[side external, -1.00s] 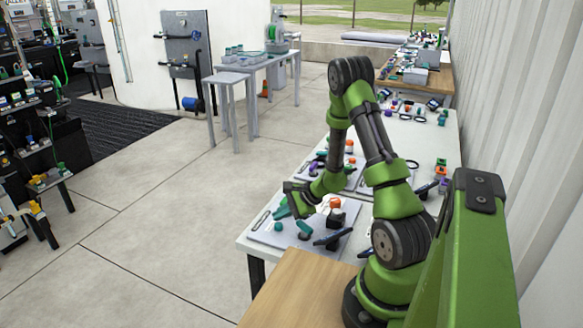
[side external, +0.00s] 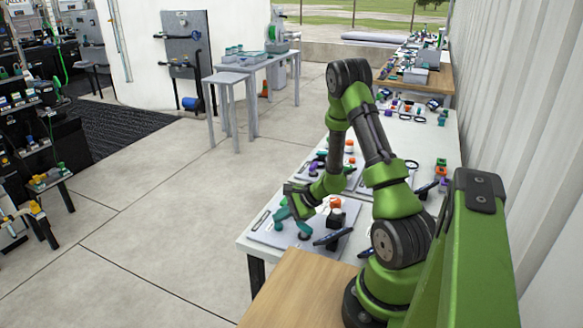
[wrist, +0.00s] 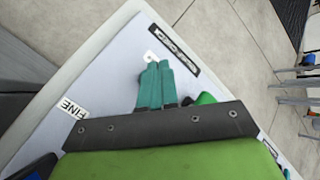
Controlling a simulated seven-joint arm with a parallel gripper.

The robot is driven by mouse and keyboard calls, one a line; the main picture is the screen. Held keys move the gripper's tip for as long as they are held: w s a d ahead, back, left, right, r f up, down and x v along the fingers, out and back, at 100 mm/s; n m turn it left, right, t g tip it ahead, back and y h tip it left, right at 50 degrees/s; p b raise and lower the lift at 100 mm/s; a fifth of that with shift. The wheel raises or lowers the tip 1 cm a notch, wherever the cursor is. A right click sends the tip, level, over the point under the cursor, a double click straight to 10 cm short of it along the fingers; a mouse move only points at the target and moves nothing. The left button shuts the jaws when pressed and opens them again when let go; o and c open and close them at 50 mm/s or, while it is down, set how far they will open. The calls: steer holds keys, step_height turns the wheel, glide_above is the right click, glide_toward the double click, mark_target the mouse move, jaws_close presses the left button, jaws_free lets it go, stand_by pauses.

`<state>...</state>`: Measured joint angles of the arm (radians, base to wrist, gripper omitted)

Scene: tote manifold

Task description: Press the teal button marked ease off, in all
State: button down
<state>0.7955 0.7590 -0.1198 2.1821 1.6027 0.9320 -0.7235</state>
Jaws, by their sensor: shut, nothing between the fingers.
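My gripper (wrist: 153,62) shows in the wrist view as two teal fingers side by side, shut with nothing between them. It reaches over a pale panel (wrist: 105,60). In the side external view my gripper (side external: 281,213) is low over the near end of the white table. Small teal parts (side external: 278,227) and (side external: 304,236) show on the panel near it; I cannot tell which is the ease off button. The wrist view shows no clear teal button, and my palm hides part of the panel. A dark label (wrist: 174,50) lies beyond the fingertips; I cannot read it.
A "FINE" label (wrist: 72,107) is on the panel. A bright green part (wrist: 207,98) is partly hidden behind my palm. An orange-topped part (side external: 335,202) and a dark blue lever-like part (side external: 333,237) stand to the right. More panels stand farther along the table (side external: 432,150).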

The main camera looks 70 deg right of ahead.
mark_target(282, 226)
steer(key=shift+f, duration=0.95)
stand_by(0.8)
steer(key=shift+w+r, duration=0.1)
steer(key=shift+r, duration=0.1)
stand_by(0.4)
steer(key=shift+r, duration=0.7)
steer(key=shift+r, duration=2.55)
steer(key=s+a+r+n, duration=0.3)
steer(key=a+r+n, duration=0.4)
steer(key=a+r, duration=0.1)
steer(key=s+a+r+n+g, duration=0.1)
steer(key=s+a+r+n, duration=0.3)
steer(key=a+r+n, duration=0.2)
steer(key=s+a+r+n, duration=0.3)
steer(key=a+r+n, duration=0.4)
steer(key=a+r, duration=0.3)
steer(key=shift+s+a+n+g, duration=0.3)
steer(key=shift+a+g, duration=0.1)
steer(key=shift+a, duration=0.5)
